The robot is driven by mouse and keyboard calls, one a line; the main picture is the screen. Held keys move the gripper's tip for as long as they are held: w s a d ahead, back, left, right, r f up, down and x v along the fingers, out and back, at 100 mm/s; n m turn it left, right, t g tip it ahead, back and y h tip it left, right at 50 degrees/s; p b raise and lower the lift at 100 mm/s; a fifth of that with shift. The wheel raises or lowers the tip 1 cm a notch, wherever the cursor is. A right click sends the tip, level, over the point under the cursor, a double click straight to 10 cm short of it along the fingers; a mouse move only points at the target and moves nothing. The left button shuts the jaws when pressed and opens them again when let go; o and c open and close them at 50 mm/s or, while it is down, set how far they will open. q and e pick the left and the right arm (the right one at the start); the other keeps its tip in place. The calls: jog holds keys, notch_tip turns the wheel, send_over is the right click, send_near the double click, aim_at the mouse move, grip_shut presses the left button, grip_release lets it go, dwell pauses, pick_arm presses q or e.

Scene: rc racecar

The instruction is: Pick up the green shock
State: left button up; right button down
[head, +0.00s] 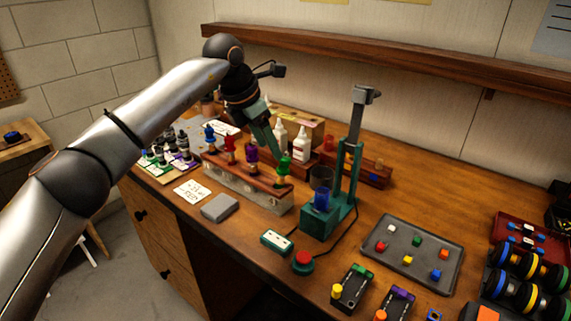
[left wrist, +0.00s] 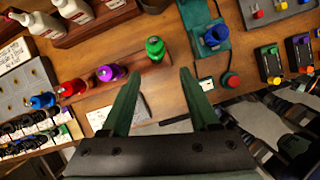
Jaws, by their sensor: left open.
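The green shock (head: 283,169) stands upright at the right end of a wooden rack (head: 246,179), in a row with purple, red and blue shocks. My left gripper (head: 270,150) is open and empty, its green fingers reaching down close to the green shock and the purple shock (head: 251,155). In the left wrist view the green shock (left wrist: 155,47) shows just past the fingertips (left wrist: 159,78), in line with the gap between them. I see no contact.
A green press-like stand (head: 330,215) with a tall post is just right of the rack. White bottles (head: 301,143) stand behind the rack. A grey tray (head: 395,275) with coloured blocks and a red button (head: 303,258) lie further right. A grey block (head: 220,207) is in front.

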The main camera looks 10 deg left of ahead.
aim_at(280, 167)
pick_arm(q)
jog(key=p+x, duration=0.1)
jog(key=x, duration=0.5)
jog(key=shift+w+a, duration=0.1)
jog(key=shift+w, duration=0.05)
jog(key=shift+w+p+x, duration=0.1)
jog(key=shift+p+x, duration=0.15)
jog(key=shift+x, duration=0.9)
jog(key=shift+w+p+x, duration=0.15)
jog(key=shift+p+x, duration=0.05)
jog(key=shift+x, duration=0.9)
jog(key=shift+w+d+f, duration=0.2)
jog(key=shift+f, duration=0.4)
pick_arm(e)
jog(key=shift+v, duration=0.85)
pick_arm(q)
jog(key=shift+c, duration=0.2)
pick_arm(e)
jog(key=shift+w+a+r, duration=0.1)
jog(key=shift+a, duration=0.05)
pick_arm(q)
grip_shut()
